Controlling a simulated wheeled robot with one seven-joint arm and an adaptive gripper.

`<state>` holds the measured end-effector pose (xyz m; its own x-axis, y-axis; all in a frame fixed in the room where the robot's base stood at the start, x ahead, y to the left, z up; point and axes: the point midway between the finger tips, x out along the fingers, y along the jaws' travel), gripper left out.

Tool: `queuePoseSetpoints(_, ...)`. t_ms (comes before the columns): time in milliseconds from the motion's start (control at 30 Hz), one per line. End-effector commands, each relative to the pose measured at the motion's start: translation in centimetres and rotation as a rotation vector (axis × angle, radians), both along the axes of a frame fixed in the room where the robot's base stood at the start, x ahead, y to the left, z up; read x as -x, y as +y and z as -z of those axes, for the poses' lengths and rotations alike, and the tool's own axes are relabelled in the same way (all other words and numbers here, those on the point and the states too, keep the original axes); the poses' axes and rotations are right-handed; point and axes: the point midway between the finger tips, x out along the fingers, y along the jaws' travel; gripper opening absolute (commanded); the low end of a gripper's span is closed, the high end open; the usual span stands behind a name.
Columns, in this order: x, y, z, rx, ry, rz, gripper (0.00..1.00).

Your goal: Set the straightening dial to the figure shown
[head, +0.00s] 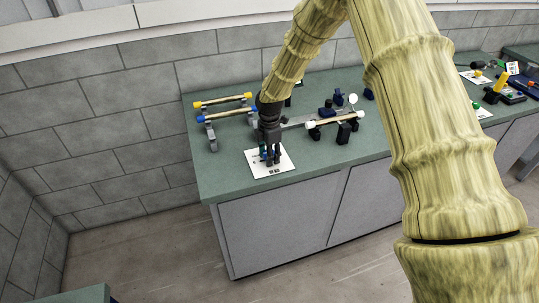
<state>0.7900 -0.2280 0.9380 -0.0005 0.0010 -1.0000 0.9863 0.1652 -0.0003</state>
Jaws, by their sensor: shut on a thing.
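A white card (286,166) with small dark print lies near the front left of the green bench. The print is too small to read. My gripper (270,162) points down over the card with its fingers shut on a small teal-blue part, which I take to be the knob of the straightening dial (263,154). The fingers hide most of this knob, and its setting cannot be made out.
Rods with yellow ends (223,101) and blue ends (228,115) rest on supports at left. A white-ended rod (335,120) lies right of my gripper on dark stands. More devices (497,85) stand at far right.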

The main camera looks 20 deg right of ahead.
Motion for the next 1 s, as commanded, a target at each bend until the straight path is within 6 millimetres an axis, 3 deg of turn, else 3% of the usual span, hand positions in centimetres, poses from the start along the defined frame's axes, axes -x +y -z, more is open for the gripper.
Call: queuePoseSetpoints(1000,-0.13,-0.05,-0.09,0.001,-0.002,0.898,0.18)
